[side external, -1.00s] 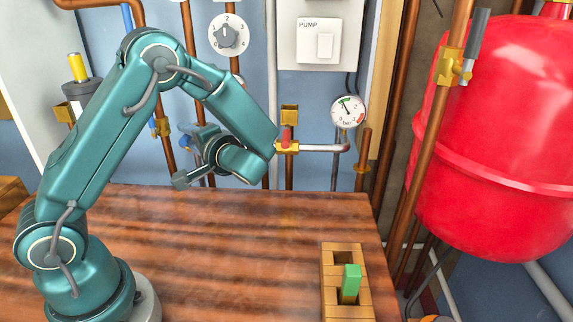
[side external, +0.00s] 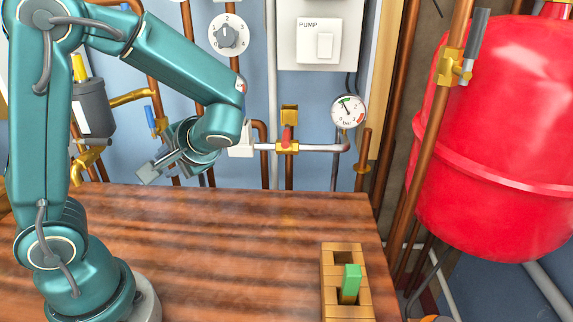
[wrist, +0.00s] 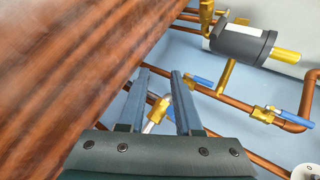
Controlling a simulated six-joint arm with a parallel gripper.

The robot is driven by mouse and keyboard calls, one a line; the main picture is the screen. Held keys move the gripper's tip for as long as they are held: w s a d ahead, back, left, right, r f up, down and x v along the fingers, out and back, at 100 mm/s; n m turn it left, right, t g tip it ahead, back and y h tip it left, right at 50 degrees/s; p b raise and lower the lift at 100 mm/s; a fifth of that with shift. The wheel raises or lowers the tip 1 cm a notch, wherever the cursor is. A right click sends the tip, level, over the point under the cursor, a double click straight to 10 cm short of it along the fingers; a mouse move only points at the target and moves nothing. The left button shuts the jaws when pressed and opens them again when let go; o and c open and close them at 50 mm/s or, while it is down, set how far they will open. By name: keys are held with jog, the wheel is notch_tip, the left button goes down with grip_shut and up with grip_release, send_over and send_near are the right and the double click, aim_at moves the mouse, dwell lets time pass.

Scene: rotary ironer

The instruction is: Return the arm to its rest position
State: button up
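My gripper (side external: 152,170) hangs at the left in the side view, above the far part of the wooden bench and in front of the blue pipe wall. My upper arm link stands nearly upright and the forearm slopes down to the right. In the wrist view my gripper (wrist: 160,75) shows two grey fingers apart with nothing held between them. Brass fittings show beyond the fingers.
The wooden bench (side external: 220,240) is mostly clear. A wooden block holder (side external: 328,285) with a green-topped piece (side external: 352,278) stands at its right. Copper pipes, a pressure gauge (side external: 347,111), a dial (side external: 229,34) and a pump switch (side external: 325,45) line the wall. A red tank (side external: 500,140) is at right.

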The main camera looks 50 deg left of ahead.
jog(key=s+d+r+m+t+h, duration=0.1)
jog(key=d+t+h, duration=0.2)
jog(key=d+h, duration=0.2)
jog(key=s+d+r+m+t+h, duration=0.1)
jog(key=d+t+h, duration=0.3)
jog(key=d, duration=0.7)
jog(key=shift+s+d+h, duration=0.25)
jog(key=shift+s+h, duration=0.05)
jog(key=shift+h, duration=0.6)
